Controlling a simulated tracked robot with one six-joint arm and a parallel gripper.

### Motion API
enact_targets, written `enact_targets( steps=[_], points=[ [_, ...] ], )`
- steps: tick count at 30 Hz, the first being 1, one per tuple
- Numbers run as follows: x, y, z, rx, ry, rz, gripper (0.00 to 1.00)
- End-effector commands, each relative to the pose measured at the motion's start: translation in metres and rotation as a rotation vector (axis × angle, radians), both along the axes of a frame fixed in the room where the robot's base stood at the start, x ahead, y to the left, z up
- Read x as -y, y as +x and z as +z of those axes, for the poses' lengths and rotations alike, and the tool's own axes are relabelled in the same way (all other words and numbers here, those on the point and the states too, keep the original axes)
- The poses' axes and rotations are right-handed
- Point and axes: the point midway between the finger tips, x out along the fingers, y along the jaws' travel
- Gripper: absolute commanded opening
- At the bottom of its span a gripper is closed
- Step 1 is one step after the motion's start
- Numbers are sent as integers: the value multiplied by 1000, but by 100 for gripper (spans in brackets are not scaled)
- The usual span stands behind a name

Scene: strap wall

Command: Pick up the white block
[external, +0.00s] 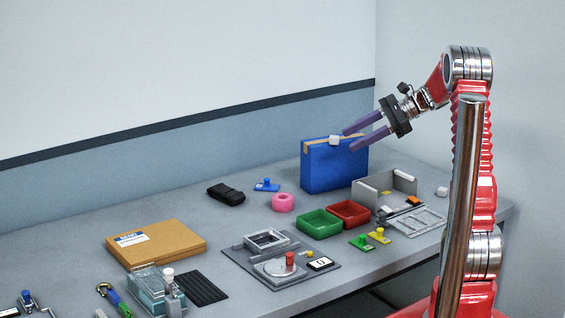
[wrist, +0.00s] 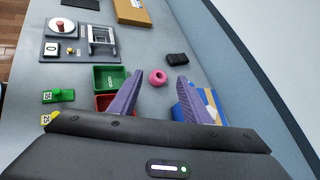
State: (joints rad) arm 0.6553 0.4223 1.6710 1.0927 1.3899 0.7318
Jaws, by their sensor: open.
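A small white block (external: 334,141) sits on the top edge of the tall blue box (external: 330,172) in the external view. My gripper (external: 349,139) is open, its two purple fingers pointing down and left just to the right of the block. Nothing is visible between the fingers. In the wrist view, my gripper (wrist: 160,76) shows spread fingers with the pink ring beyond the gap. The blue box (wrist: 184,115) shows partly behind the right finger there.
Green (external: 318,224) and red (external: 349,214) trays stand in front of the blue box. A pink ring (external: 283,202) and a black pouch (external: 226,194) lie to its left. A grey open holder (external: 405,183) stands right of it. The wall is close behind.

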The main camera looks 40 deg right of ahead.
Motion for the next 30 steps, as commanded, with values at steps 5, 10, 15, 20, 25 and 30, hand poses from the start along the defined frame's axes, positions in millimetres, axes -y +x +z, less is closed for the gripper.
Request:
enact_targets(
  steps=[5,10,15,20,25,30],
  points=[
    [50,20,-14,-24,159,-115,44],
    [99,32,-27,-34,311,-216,44],
    [140,38,-38,-35,433,-291,44],
    [154,39,-41,-32,478,-317,44],
    [154,39,-40,-32,479,-318,44],
    [153,40,-41,-32,478,-317,44]
  ],
)
